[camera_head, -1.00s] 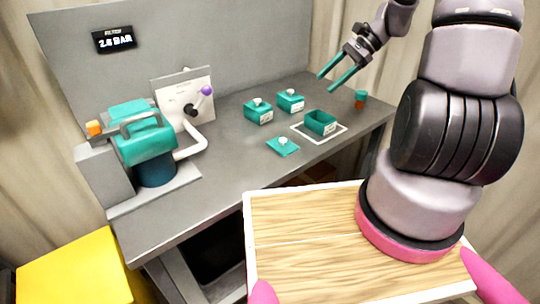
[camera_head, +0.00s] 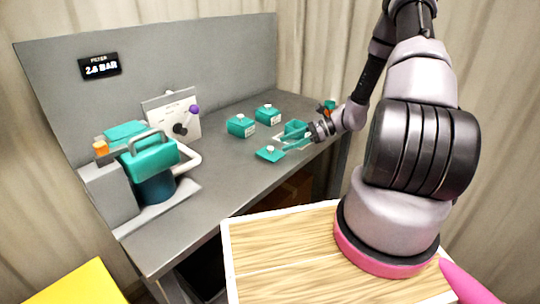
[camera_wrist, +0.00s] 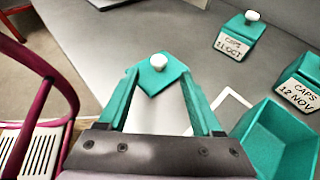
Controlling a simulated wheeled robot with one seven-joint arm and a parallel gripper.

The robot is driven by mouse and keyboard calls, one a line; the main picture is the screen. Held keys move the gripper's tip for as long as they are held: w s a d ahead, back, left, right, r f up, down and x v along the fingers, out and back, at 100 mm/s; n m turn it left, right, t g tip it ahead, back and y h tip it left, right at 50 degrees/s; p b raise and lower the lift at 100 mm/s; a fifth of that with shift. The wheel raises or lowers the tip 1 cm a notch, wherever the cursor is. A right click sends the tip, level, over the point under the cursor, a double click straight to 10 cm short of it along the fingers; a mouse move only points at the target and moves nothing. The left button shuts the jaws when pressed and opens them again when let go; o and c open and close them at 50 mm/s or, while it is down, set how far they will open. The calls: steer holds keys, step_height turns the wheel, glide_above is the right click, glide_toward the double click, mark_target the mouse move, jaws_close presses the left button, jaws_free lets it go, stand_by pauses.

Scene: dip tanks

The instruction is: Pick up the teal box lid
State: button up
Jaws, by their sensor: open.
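The teal box lid (camera_head: 270,153), a flat square with a white knob, lies on the grey bench in front of the open teal box (camera_head: 295,128). In the wrist view the lid (camera_wrist: 154,78) shows at the fingertips, its knob between them in the picture. My gripper (camera_head: 287,147) is open, low over the bench, with its teal fingers reaching toward the lid from the right. In the wrist view my gripper (camera_wrist: 158,85) has a finger on each side of the lid's near part. I cannot tell whether they touch it.
Two lidded teal boxes (camera_head: 240,125) (camera_head: 268,114) stand behind the lid. The open box (camera_wrist: 280,140) is close to the right finger, on a white outline. A teal pump (camera_head: 148,160) and a purple-knobbed lever panel (camera_head: 173,119) stand to the left. Bench left of the lid is clear.

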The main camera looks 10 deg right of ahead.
mark_target(274, 153)
steer(key=shift+x, duration=2.7)
steer(key=shift+s+a+r, duration=0.1)
jaws_close()
